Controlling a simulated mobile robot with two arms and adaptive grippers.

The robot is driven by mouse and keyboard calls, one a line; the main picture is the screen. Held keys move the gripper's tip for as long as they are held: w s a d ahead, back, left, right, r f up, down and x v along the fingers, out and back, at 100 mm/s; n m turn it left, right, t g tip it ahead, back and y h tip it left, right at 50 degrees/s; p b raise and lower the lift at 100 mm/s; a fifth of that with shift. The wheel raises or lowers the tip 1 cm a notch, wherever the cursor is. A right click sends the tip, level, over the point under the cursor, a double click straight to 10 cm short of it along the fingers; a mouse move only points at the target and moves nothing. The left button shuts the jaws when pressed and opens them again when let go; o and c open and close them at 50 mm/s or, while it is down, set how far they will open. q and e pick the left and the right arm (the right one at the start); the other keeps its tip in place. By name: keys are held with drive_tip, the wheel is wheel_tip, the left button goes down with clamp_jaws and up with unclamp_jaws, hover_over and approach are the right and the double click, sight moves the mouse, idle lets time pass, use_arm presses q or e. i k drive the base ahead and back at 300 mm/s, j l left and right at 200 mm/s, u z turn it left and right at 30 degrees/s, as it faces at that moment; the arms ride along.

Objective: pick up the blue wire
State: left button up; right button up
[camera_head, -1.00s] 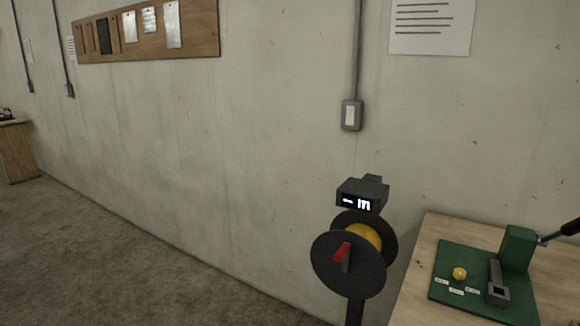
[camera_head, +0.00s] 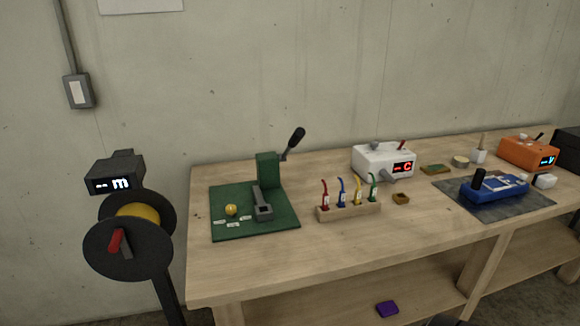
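The blue wire (camera_head: 341,190) stands upright in a small wooden rack (camera_head: 349,212) on the workbench, right of the middle of the head view. It is between a red wire (camera_head: 324,194) on its left and a yellow wire (camera_head: 358,188) on its right. A green wire (camera_head: 374,186) stands at the rack's right end. Neither of my grippers is in view.
The wooden workbench (camera_head: 260,280) carries a green press (camera_head: 268,170) on a green mat, a white device (camera_head: 383,162) reading "C", a blue tool (camera_head: 495,188) on a dark mat and an orange device (camera_head: 527,153). A spool stand (camera_head: 128,250) is at the left. A purple block (camera_head: 387,309) lies below.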

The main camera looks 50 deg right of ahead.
sight(342, 193)
drive_tip(key=z, duration=1.85)
